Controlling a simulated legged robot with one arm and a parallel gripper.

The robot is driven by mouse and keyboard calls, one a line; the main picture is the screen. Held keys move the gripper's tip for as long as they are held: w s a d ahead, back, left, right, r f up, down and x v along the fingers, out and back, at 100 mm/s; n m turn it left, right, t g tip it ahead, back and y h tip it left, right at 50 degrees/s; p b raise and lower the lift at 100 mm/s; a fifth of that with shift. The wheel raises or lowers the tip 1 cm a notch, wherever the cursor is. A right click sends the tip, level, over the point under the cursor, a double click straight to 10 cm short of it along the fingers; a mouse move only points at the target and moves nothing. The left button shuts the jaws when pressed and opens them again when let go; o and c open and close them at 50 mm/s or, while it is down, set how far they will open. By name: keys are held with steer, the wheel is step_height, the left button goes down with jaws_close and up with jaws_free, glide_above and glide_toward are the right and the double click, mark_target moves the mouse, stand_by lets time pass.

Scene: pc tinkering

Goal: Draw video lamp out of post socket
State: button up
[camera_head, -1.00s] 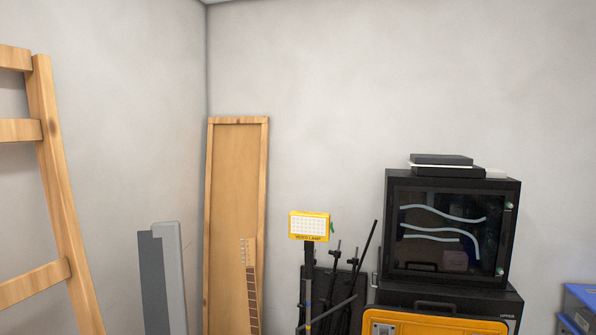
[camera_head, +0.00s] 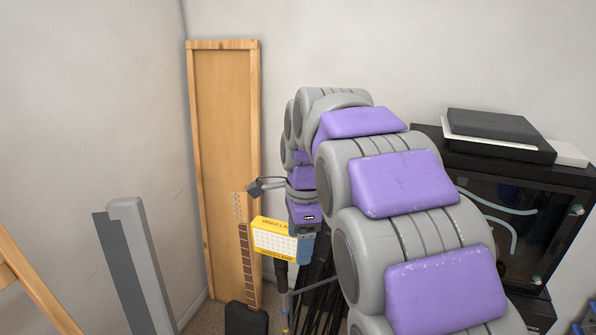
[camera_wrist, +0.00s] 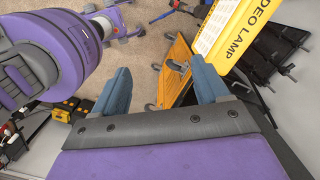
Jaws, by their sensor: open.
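The yellow video lamp (camera_head: 280,238) with its white light panel stands upright on top of a thin dark post (camera_head: 282,274) in the head view. My gripper (camera_head: 305,247) is just right of the lamp, pointing down, with a blue finger close to the lamp's right end. In the wrist view my gripper (camera_wrist: 160,75) is open, its two blue fingers wide apart. The lamp (camera_wrist: 228,28) shows at the upper right, by the right finger's tip; whether they touch I cannot tell. No lamp part shows between the fingers. The post socket is hidden.
A guitar neck (camera_head: 246,260) and a tall wooden panel (camera_head: 225,150) stand behind and left of the lamp. A grey board (camera_head: 143,260) is further left. Black stands and a black cabinet (camera_head: 500,180) are right. An orange cart (camera_wrist: 178,68) shows below the gripper.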

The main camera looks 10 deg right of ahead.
steer(key=w+a+r+m+p, duration=0.3)
steer(key=w+r+m+p, duration=0.25)
steer(key=w+r, duration=0.3)
steer(key=m, duration=0.1)
glide_toward(279, 238)
steer(key=shift+t, duration=0.4)
steer(key=f, duration=0.2)
steer(key=w+a+f, duration=0.1)
steer(key=f, duration=0.3)
steer(key=shift+w+a+p, duration=0.2)
steer(key=shift+w+p, duration=0.1)
steer(key=shift+p, duration=0.05)
steer(key=d+f, duration=0.2)
steer(key=f, duration=0.1)
steer(key=d+f, duration=0.1)
steer(key=f, duration=0.1)
steer(key=shift+w+f, duration=0.2)
steer(key=shift+f, duration=0.25)
steer(key=shift+a+f, duration=0.1)
steer(key=shift+a, duration=1.45)
steer(key=shift+c, duration=0.9)
steer(key=d, duration=0.2)
steer(key=shift+d, duration=0.35)
steer(key=c, duration=0.6)
steer(key=shift+a, duration=0.2)
steer(key=c, duration=0.3)
steer(key=shift+a, duration=0.65)
steer(key=shift+c, duration=1.1)
